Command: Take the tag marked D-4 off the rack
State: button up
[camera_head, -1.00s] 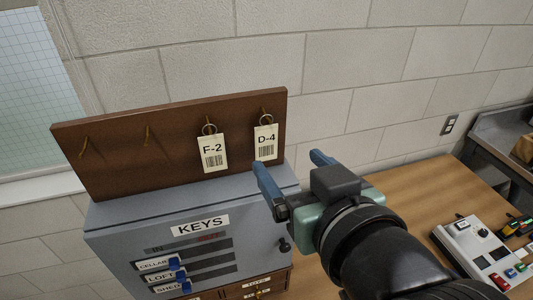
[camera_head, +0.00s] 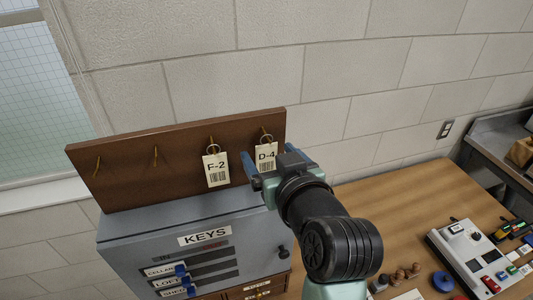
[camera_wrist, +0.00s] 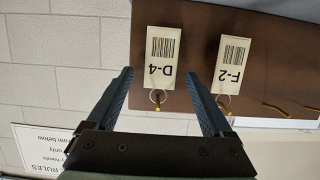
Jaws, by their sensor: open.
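The tag marked D-4 (camera_head: 266,157) hangs by a ring from the rightmost hook of the brown wooden rack (camera_head: 130,180). The tag marked F-2 (camera_head: 217,170) hangs on the hook to its left. My gripper (camera_head: 250,168) is open in front of the D-4 tag and partly covers it in the head view. In the wrist view, which is upside down, the D-4 tag (camera_wrist: 161,55) and its ring lie between the lines of my two blue fingers (camera_wrist: 160,90). The F-2 tag (camera_wrist: 232,64) is beyond the right finger. Whether the fingers touch D-4 I cannot tell.
A grey KEYS cabinet (camera_head: 125,237) stands below the rack with blue-tipped keys on its front. A wooden table (camera_head: 400,205) to the right holds a control box (camera_head: 470,250). Two left hooks are empty. A rules sign (camera_wrist: 45,150) shows in the wrist view.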

jog(key=shift+c, duration=0.2)
grip_shut()
jog(key=shift+r, duration=0.1)
jog(key=shift+r+p, duration=0.4)
jog(key=shift+p, duration=0.05)
jog(key=s+d+p, duration=0.2)
jog(key=s, duration=0.6)
jog(key=s+d+p, duration=0.3)
jog(key=s, duration=0.6)
jog(key=shift+s+d+f, duration=0.15)
jog(key=shift+d, duration=0.15)
